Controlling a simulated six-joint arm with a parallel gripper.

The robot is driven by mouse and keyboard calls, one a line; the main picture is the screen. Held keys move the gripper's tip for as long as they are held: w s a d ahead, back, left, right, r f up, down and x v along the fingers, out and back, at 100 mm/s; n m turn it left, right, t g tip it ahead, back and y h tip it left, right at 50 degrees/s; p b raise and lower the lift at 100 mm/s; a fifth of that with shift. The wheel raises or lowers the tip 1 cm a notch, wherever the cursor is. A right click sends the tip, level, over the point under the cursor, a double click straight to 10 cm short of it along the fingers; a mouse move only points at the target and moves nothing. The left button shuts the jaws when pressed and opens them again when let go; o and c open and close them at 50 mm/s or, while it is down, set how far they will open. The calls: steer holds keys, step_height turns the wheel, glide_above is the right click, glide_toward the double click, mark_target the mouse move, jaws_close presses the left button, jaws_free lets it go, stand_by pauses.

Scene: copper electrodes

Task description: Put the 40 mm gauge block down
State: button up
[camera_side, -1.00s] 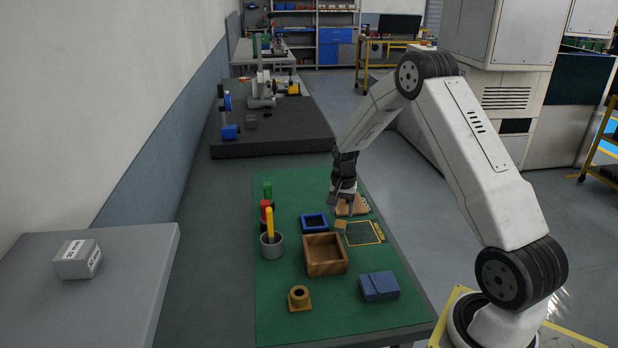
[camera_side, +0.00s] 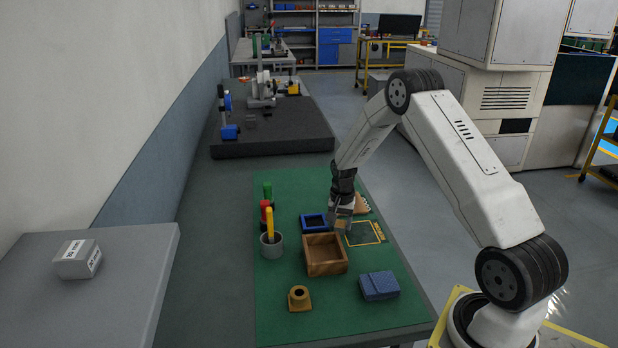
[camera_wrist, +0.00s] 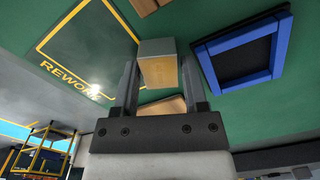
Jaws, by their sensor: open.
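The gauge block (camera_wrist: 160,70) is a small tan, metallic-looking block with a greyish top. In the wrist view it is between the two fingers of my gripper (camera_wrist: 160,62), which is open. Small gaps seem to separate the fingers from the block's sides; I cannot tell whether either one touches. In the side view my gripper (camera_side: 341,222) is low over the green mat, between the blue tray and the yellow-outlined rework area, and largely hides the block. The block's underside is hidden.
The blue-rimmed tray (camera_side: 314,222) is close on the left, the yellow-outlined rework area (camera_side: 364,233) close on the right. An open wooden box (camera_side: 326,268) is just in front. A cup of coloured handles (camera_side: 271,246) and a blue case (camera_side: 379,286) stand further off.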

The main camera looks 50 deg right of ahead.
jaws_close()
steer(key=shift+r, duration=0.15)
stand_by(0.4)
steer(key=shift+r, duration=0.8)
steer(key=s+a+r, duration=0.6)
steer(key=s+r, duration=0.5)
steer(key=s, duration=0.1)
steer(key=shift+s, duration=0.3)
